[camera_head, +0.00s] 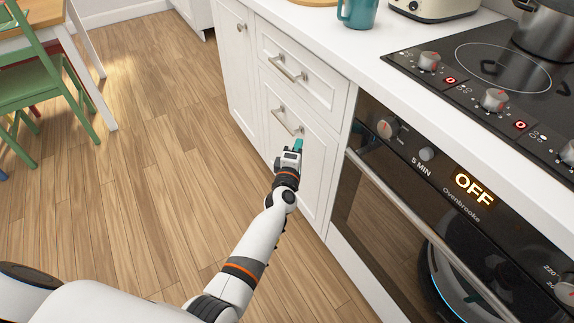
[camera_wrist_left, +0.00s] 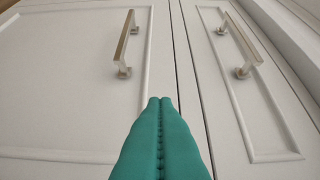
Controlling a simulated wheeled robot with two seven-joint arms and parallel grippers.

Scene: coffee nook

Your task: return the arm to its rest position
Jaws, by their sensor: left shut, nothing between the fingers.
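My left gripper (camera_head: 298,146) reaches out from the lower middle in the head view, in front of the white lower cabinet door (camera_head: 297,175). Its teal fingers are shut together with nothing between them. In the left wrist view the closed fingertips (camera_wrist_left: 160,101) point at the white cabinet fronts, below and between two metal bar handles. In the head view the fingertips overlap the lower end of the door handle (camera_head: 284,121); I cannot tell if they touch it. My right gripper is not in view.
The oven (camera_head: 400,215) with its bar handle stands right of the cabinet, under a cooktop (camera_head: 480,75). A teal mug (camera_head: 358,12) and a toaster (camera_head: 440,8) stand on the counter. A green chair (camera_head: 35,85) is at the far left. The wooden floor (camera_head: 130,200) is clear.

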